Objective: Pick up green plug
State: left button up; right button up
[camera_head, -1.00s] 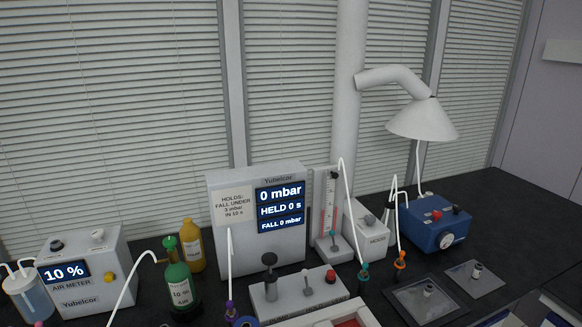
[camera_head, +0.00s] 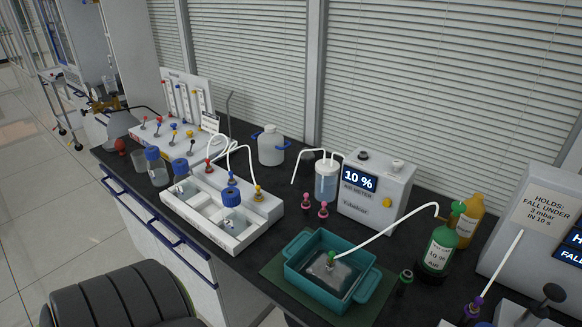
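A small dark green plug (camera_head: 405,279) stands on the black bench, just right of the teal tray (camera_head: 364,290) and left of the green bottle (camera_head: 437,249). It looks upright and free of any hose. A brighter green fitting (camera_head: 331,258) sits inside the tray at the end of a white hose (camera_head: 385,230) that runs from the green bottle's cap. Neither of my grippers is in view.
Two pink plugs (camera_head: 323,211) stand behind the tray, near the air meter (camera_head: 375,190) reading 10 %. A yellow bottle (camera_head: 467,220) is behind the green one. A white rack (camera_head: 222,210) with blue-capped bottles stands left. A black chair (camera_head: 115,300) is in front.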

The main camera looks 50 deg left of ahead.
aim_at(332, 253)
jog(key=u, duration=1.2)
